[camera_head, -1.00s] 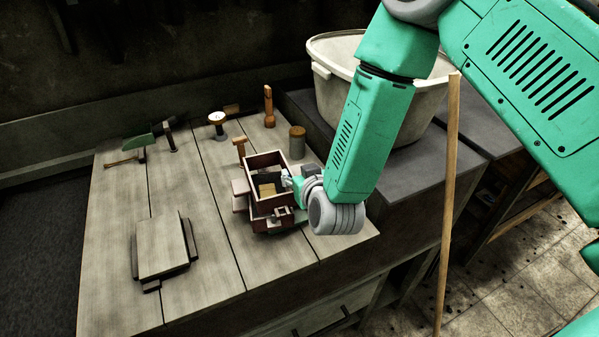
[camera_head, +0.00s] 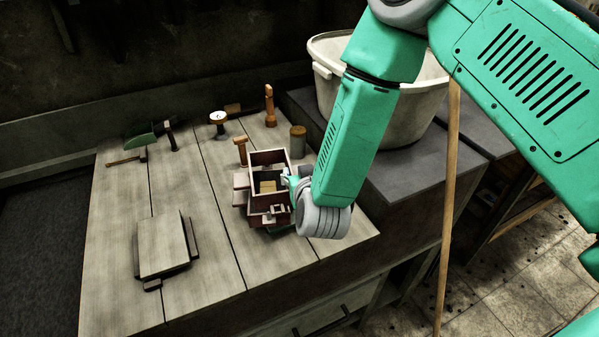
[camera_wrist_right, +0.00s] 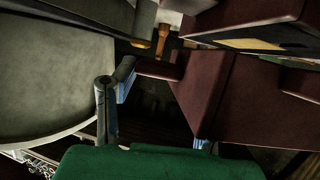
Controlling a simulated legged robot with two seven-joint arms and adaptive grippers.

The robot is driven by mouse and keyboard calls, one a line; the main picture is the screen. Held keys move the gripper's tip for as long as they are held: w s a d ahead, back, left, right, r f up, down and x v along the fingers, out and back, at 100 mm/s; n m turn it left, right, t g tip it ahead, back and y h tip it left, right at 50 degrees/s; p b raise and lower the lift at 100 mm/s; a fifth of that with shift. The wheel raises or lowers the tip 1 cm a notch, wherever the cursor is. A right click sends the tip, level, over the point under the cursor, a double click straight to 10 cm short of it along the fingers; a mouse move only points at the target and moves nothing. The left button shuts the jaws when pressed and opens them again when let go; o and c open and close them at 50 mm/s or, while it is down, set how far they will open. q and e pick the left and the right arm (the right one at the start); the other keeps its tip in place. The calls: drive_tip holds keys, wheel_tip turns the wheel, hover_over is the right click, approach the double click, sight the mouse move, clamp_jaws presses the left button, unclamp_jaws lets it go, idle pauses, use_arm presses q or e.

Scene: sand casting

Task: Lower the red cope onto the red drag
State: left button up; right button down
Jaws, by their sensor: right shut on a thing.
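The red cope (camera_head: 262,204) is an open, dark-red box frame on the right part of the bench, with its opening facing up. My right gripper (camera_head: 293,184) is shut on its right side; in the right wrist view the fingers (camera_wrist_right: 155,115) are beside dark-red walls (camera_wrist_right: 205,85). The red drag is mostly hidden under the cope, so I cannot tell whether they touch or how wide any gap is. A tan block (camera_head: 267,187) shows inside the frame. My left gripper is not in view.
A pale flat board (camera_head: 162,246) lies on the bench (camera_head: 215,270) at front left. A large pale tub (camera_head: 335,75) stands behind my right arm.

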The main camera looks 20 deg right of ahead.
sight(292, 174)
drive_tip(key=shift+s+a+f, duration=0.4)
drive_tip(key=shift+a+f, duration=0.1)
drive_tip(key=shift+a, duration=0.1)
idle(0.6)
drive_tip(key=shift+m+h, duration=0.4)
drive_tip(key=shift+h, duration=0.1)
drive_tip(key=shift+m+h, duration=0.3)
drive_tip(key=shift+r, duration=0.1)
drive_tip(key=shift+a+f, duration=0.35)
drive_tip(key=shift+a, duration=0.1)
idle(0.4)
drive_tip(key=shift+r, duration=0.1)
drive_tip(key=shift+r+p, duration=2.05)
drive_tip(key=shift+r, duration=0.4)
